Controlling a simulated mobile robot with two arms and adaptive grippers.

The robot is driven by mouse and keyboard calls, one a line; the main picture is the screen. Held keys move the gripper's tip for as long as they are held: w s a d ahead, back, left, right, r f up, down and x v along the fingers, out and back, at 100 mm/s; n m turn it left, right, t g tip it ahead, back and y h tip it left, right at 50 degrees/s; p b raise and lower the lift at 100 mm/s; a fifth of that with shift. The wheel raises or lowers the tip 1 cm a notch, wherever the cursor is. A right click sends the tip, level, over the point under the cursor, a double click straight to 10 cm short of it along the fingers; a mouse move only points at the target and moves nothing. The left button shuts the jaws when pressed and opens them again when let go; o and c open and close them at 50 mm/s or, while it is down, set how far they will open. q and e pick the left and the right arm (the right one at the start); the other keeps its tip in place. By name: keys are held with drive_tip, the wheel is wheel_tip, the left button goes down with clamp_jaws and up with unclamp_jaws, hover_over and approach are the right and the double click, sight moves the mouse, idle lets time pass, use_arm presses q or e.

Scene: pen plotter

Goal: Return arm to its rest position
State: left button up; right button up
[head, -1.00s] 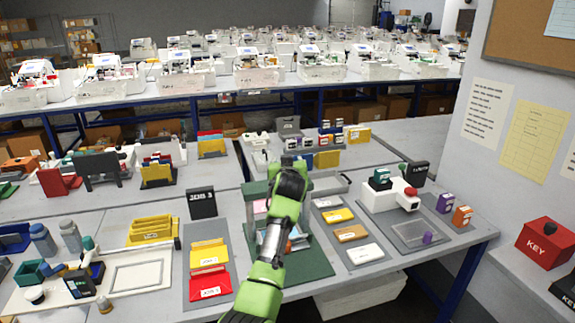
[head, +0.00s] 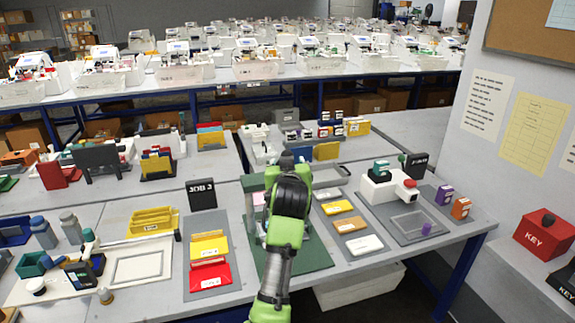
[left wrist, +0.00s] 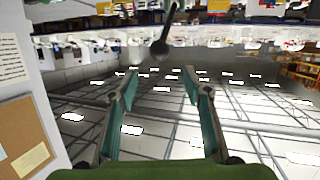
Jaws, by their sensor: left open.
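My green and dark grey arm comes up from the bottom middle of the head view, over the green board (head: 312,255) of a station on the front table. The arm hides much of that station. I cannot make out its fingers in the head view. In the left wrist view my left gripper (left wrist: 158,74) is open, with its two teal-lined fingers wide apart and nothing between them. That view is upside down, with ceiling lights low in the picture. My right gripper is not in view.
Left of the arm are a grey tray (head: 227,283) with yellow and red cards and a black JOB 3 sign (head: 202,195). Right are a grey card tray (head: 372,259) and a white device with a red knob (head: 386,190). A red KEY box (head: 543,236) is far right.

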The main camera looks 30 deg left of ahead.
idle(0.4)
use_arm(q)
drive_tip(key=w+d+f+m+h, duration=0.2)
drive_tip(key=d+f+m, duration=0.15)
drive_tip(key=f, duration=0.95)
drive_tip(key=s+d+f+m+g+h+b, duration=0.1)
drive_tip(key=s+d+f, duration=0.25)
drive_tip(key=f, duration=0.85)
drive_tip(key=s+d+f+m+g+h+b, duration=0.1)
drive_tip(key=s+d+f+m+g+h, duration=0.2)
drive_tip(key=f, duration=0.8)
drive_tip(key=s+d+f+b, duration=0.1)
drive_tip(key=s+d+f, duration=0.3)
drive_tip(key=f, duration=0.8)
drive_tip(key=s+d+f+m+g+h, duration=0.1)
drive_tip(key=s+d+f+g, duration=0.15)
drive_tip(key=s+f, duration=1.1)
drive_tip(key=s+f+g, duration=0.1)
drive_tip(key=s+f, duration=0.4)
drive_tip(key=s, duration=0.7)
drive_tip(key=s+f+m+g+b, duration=0.1)
drive_tip(key=s+f, duration=0.5)
drive_tip(key=s, duration=0.6)
drive_tip(key=s+f+g+h, duration=0.1)
drive_tip(key=s+f+g, duration=0.2)
drive_tip(key=s, duration=1)
wheel_tip(320, 180, down, 3)
drive_tip(key=shift+r+b, duration=0.1)
drive_tip(key=shift+b, duration=0.3)
